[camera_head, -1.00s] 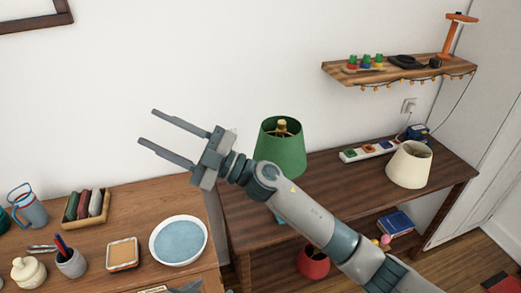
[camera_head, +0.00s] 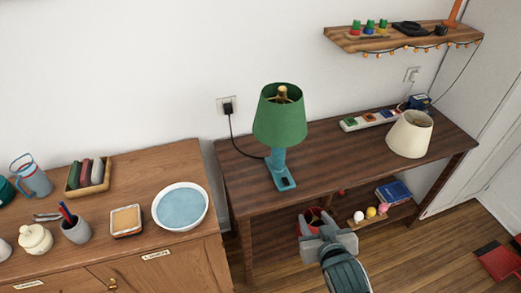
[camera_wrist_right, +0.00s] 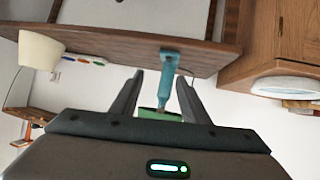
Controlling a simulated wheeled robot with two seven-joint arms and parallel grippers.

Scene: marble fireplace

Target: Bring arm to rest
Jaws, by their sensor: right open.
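My right gripper (camera_head: 322,228) is low in the head view, in front of the table's lower shelf, with its arm coming up from the bottom edge. It is open and holds nothing that I can see. In the right wrist view, the two fingers of my right gripper (camera_wrist_right: 160,82) are spread apart. Between and beyond them shows the green lamp (camera_wrist_right: 168,75), apart from them. In the head view the lamp (camera_head: 280,125), with green shade and teal base, stands upright on the dark table. My left gripper is not in view.
The dark wooden table (camera_head: 340,175) carries a cream lampshade (camera_head: 410,135) and a power strip (camera_head: 368,120). A red pot (camera_head: 303,222), partly hidden by my gripper, is on its lower shelf. A cabinet at left holds a blue-filled bowl (camera_head: 181,207).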

